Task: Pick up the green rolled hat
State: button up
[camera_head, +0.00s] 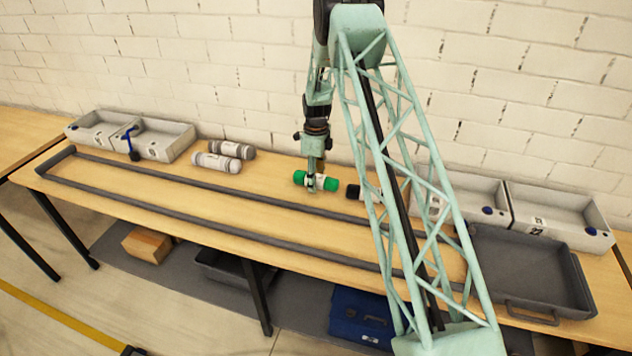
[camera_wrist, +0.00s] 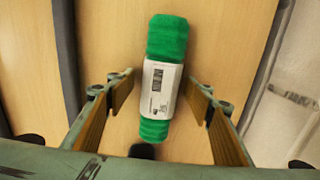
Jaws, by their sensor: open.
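The green rolled hat (camera_head: 329,183) lies on the wooden table, a green roll with a white paper band around its middle. In the wrist view the green rolled hat (camera_wrist: 167,42) lies lengthwise between my fingers, with a printed barcode on its band. My gripper (camera_head: 313,184) is right over the hat in the head view. In the wrist view my gripper (camera_wrist: 160,88) is open, one finger on each side of the band, with gaps between the fingers and the hat. Part of the hat is hidden behind my gripper in the head view.
A black rolled item (camera_head: 352,191) lies just right of the hat, partly behind my arm. Two grey rolls (camera_head: 217,162) lie to the left. Grey bins (camera_head: 168,142) stand at the back left, with more at the right. A dark tray (camera_head: 530,270) sits at the right end.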

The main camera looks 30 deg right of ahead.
jog(key=shift+c, duration=0.7)
jog(key=c, duration=0.8)
jog(key=shift+r, duration=0.2)
jog(key=shift+c, duration=0.2)
jog(key=shift+r, duration=4.85)
